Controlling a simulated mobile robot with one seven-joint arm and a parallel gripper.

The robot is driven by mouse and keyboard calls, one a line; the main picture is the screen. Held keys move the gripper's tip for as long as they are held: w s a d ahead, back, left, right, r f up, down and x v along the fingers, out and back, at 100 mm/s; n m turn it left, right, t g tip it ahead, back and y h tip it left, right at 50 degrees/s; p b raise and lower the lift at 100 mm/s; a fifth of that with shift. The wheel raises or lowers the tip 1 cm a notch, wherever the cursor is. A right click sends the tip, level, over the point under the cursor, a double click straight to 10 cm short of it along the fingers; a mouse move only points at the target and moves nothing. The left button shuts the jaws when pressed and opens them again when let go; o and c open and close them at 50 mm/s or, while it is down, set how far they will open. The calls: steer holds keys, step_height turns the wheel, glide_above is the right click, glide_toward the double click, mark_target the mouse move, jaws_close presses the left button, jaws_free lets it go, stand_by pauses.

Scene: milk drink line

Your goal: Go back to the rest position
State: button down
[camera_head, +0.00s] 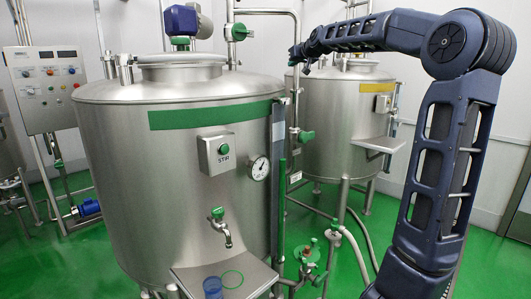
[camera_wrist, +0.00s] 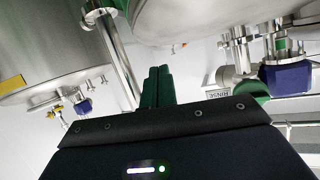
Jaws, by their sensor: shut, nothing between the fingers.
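My arm reaches across the upper right of the head view, and my gripper (camera_head: 293,55) is at its far end, high up beside the upper right of the large steel tank (camera_head: 150,190). In the wrist view my gripper (camera_wrist: 157,75) shows two green fingers close together, shut with nothing between them. The fingertips point toward a gap between two steel vessels, and a vertical steel pipe (camera_wrist: 115,50) passes close to their left. In the head view the fingers are small and hard to make out.
The large tank carries a STIR button box (camera_head: 217,153), a gauge (camera_head: 258,168) and a tap (camera_head: 219,228). A shelf below holds a blue cup (camera_head: 212,287). A second tank (camera_head: 350,125) stands behind. A control panel (camera_head: 50,90) is at left.

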steer(key=s+f+g+h, duration=0.45)
steer(key=s+f, duration=0.85)
steer(key=f, duration=0.4)
steer(key=s+d+f+m+g, duration=0.1)
steer(key=s+d+f, duration=0.4)
steer(key=s, duration=0.7)
steer(key=s+d+f+m+g+h, duration=0.1)
steer(key=s+d+f, duration=0.4)
steer(key=s, duration=0.7)
steer(key=s+d+f+m+g, duration=0.1)
steer(key=s+d+f, duration=0.4)
steer(key=s, duration=0.7)
steer(key=shift+s+d+f+m, duration=0.2)
steer(key=shift+d+f+m, duration=0.2)
steer(key=shift+d, duration=0.3)
steer(key=shift+w+h, duration=0.1)
steer(key=shift+h, duration=0.15)
